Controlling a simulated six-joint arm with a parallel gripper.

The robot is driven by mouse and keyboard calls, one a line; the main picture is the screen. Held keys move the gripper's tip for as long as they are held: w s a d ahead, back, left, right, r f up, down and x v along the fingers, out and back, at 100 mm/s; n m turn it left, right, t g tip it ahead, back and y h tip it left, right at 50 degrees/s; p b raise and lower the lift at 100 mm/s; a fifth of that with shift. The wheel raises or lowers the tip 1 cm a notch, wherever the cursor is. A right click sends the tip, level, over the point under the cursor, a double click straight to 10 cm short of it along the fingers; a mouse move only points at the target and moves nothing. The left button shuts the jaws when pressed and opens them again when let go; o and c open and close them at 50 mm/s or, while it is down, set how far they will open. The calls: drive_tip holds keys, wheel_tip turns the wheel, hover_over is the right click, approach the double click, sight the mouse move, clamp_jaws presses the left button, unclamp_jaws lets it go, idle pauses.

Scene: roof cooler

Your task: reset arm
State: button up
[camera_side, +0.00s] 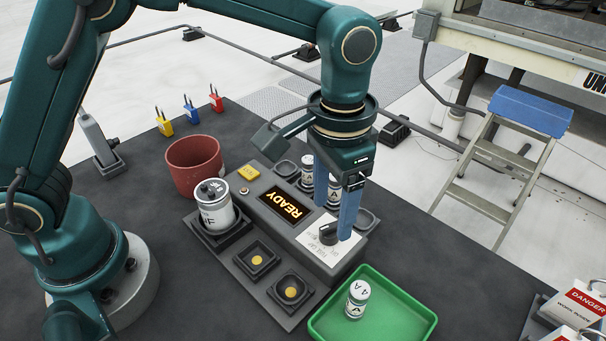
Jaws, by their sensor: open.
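My gripper (337,205) points down over the right part of the grey panel box (340,258), its two blue fingers apart. A round black knob (328,234) shows right by the fingertips; I cannot tell whether they touch it. The panel's display (286,205) reads READY in orange. A large white canister with a black top (215,206) stands in a square socket at the panel's left. Small white cylinders marked A (307,170) stand in sockets behind the panel, partly hidden by my gripper.
Two empty sockets with yellow centres (257,260) lie in front of the panel. A red pot (193,165) stands behind the canister. Yellow, blue and red padlocks (190,113) line the far left edge. Danger tags (584,303) lie at the lower right. A stepladder (498,160) stands beyond the table.

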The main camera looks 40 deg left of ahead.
drive_tip(key=shift+r, duration=0.75)
drive_tip(key=shift+w+a+r, duration=0.1)
drive_tip(key=s+a+r+n+t, duration=0.2)
drive_tip(key=a+r+n+t, duration=0.1)
drive_tip(key=a+r, duration=0.65)
drive_tip(key=s+a+f+n+t, duration=0.1)
drive_tip(key=s+a+f, duration=0.3)
drive_tip(key=s, duration=0.5)
drive_tip(key=shift+s+a+t, duration=0.4)
drive_tip(key=shift+a+t, duration=0.25)
drive_tip(key=shift+t, duration=0.15)
